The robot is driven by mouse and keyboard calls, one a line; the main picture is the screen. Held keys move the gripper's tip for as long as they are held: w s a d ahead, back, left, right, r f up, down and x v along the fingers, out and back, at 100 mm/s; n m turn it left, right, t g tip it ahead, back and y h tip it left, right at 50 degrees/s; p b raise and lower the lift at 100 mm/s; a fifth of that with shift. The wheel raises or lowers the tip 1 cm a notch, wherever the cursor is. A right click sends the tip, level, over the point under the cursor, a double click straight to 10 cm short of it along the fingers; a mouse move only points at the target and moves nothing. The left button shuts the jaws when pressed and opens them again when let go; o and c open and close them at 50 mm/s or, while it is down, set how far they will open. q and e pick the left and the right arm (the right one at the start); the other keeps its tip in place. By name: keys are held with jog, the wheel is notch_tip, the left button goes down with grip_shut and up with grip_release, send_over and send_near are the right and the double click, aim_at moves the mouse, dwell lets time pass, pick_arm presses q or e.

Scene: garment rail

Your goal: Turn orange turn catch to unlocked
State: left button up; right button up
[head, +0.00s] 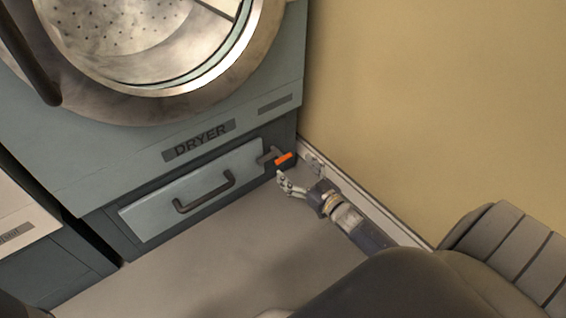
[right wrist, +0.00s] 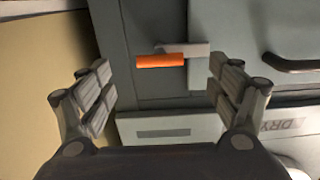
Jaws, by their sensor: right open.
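The orange turn catch (head: 284,159) sits at the right end of the dryer's lower panel (head: 190,192), next to the wall. Its orange tab lies beside a grey bar that reaches to the panel's edge. In the right wrist view the orange tab (right wrist: 160,61) lies level, between and beyond my fingers. My right gripper (head: 280,181) is open and empty, just in front of and below the catch, apart from it. In the right wrist view both fingers (right wrist: 160,85) are spread wide. My left gripper is not in view.
A dark pull handle (head: 205,192) sticks out from the lower panel, left of the catch. The DRYER label (head: 199,141) and round door (head: 160,60) are above. The tan wall (head: 430,100) and skirting stand close at right. The floor (head: 250,250) in front is clear.

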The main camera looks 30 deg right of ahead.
aim_at(283, 157)
jog(key=w+b, duration=0.1)
jog(key=w, duration=0.1)
jog(key=w+b, duration=0.1)
jog(key=w, duration=0.1)
jog(key=w+b, duration=0.1)
jog(key=w, duration=0.1)
jog(key=shift+w+a+f, duration=0.1)
jog(key=shift+w+a, duration=0.1)
jog(key=shift+a, duration=0.05)
jog(key=c, duration=1.6)
